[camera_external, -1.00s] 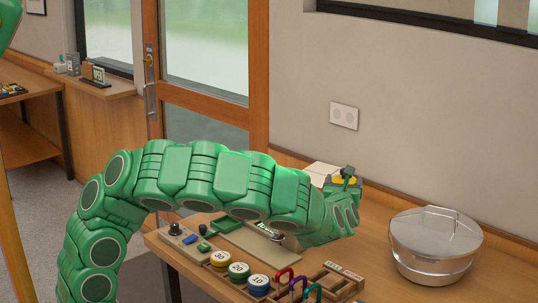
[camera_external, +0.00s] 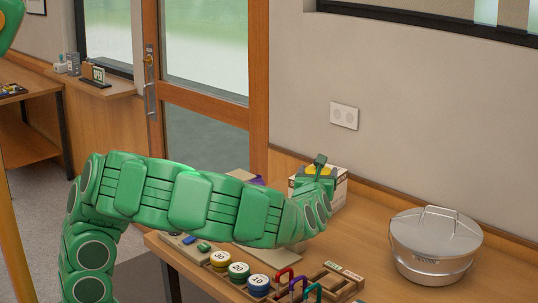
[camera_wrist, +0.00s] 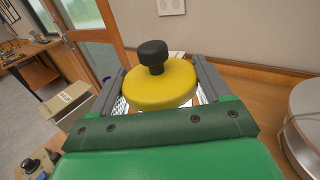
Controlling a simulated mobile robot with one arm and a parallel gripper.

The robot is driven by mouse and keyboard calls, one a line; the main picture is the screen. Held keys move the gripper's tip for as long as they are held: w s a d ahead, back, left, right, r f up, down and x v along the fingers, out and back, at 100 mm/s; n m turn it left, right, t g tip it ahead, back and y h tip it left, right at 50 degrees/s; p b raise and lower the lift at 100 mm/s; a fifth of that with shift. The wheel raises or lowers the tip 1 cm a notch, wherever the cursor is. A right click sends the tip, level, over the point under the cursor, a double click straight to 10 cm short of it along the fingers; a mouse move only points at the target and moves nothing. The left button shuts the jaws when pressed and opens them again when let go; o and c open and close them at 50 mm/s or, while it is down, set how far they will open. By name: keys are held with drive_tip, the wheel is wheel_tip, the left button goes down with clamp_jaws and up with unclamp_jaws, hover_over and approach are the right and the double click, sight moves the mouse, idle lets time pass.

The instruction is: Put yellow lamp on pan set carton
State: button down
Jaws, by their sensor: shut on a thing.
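The yellow lamp (camera_wrist: 165,85), a round yellow body with a dark knob on top, sits upright between the fingers of my gripper (camera_wrist: 160,90) in the wrist view. My gripper is shut on it. A pale box, apparently the pan set carton (camera_external: 341,192), stands by the wall behind my gripper. My gripper hides much of it. The lamp is over or in front of this carton; I cannot tell whether they touch.
A lidded metal pot (camera_external: 434,248) stands to the right on the wooden counter. The counter between carton and pot is clear.

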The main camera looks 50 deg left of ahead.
drive_tip(key=w+a+r+n+g+y, duration=0.1)
drive_tip(key=w+a+r, duration=0.3)
drive_tip(key=a+r, duration=0.3)
drive_tip(key=w+a+r+n+g+y, duration=0.1)
drive_tip(key=w+a+r, duration=0.4)
drive_tip(key=a, duration=0.4)
drive_tip(key=w+a+f, duration=0.1)
drive_tip(key=w+f, duration=1.1)
drive_tip(key=shift+w+a, duration=0.2)
drive_tip(key=shift+a, duration=0.15)
idle(0.6)
drive_tip(key=shift+f, duration=0.1)
unclamp_jaws()
